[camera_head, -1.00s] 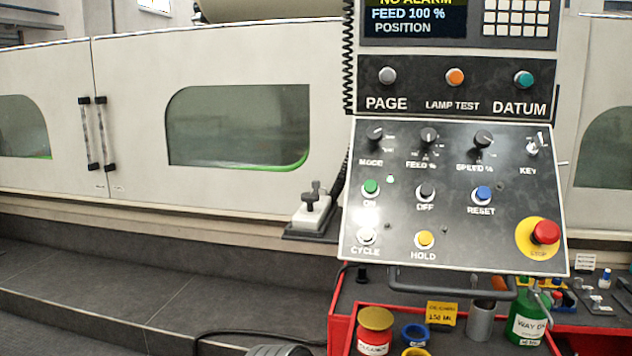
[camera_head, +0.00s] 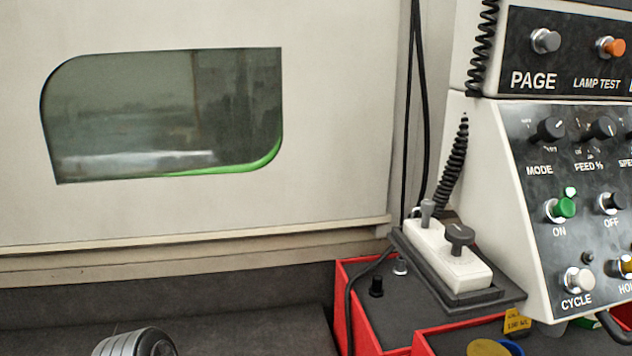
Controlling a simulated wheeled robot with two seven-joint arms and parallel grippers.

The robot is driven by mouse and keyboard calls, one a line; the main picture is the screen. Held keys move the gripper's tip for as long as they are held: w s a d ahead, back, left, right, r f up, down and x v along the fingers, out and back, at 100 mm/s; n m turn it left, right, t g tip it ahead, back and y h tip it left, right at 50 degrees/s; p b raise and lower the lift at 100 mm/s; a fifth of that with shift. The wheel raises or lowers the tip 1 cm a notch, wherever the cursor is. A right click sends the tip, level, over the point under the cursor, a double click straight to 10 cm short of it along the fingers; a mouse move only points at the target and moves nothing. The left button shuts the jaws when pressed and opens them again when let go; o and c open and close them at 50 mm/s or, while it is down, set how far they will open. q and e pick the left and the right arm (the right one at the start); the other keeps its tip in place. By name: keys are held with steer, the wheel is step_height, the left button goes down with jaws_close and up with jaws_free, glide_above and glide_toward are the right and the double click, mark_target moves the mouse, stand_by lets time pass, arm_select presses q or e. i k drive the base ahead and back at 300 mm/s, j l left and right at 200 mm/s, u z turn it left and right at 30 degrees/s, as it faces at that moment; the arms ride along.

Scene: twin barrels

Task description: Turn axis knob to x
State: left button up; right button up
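A white hand pendant (camera_head: 440,258) sits in a dark holder (camera_head: 500,303) at the left side of the control panel. On its top are a large dark grey knob (camera_head: 459,237) and a smaller grey knob (camera_head: 427,211) behind it. I cannot read any axis labels, so I cannot tell which one is the axis knob or where it points. A coiled black cable (camera_head: 453,160) rises behind the pendant.
The control panel (camera_head: 500,215) fills the right side, with a MODE knob (camera_head: 551,129), green ON button (camera_head: 563,208) and CYCLE button (camera_head: 578,280). A red cart (camera_head: 345,300) stands below the pendant. A machine door with a window (camera_head: 165,115) is behind.

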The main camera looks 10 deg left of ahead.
mark_target(428, 204)
steer(key=i+j, duration=0.1)
steer(key=j, duration=0.35)
steer(key=i+j, duration=0.1)
steer(key=j, duration=0.75)
steer(key=z, duration=1.7)
steer(key=i+j, duration=0.05)
steer(key=j, duration=0.05)
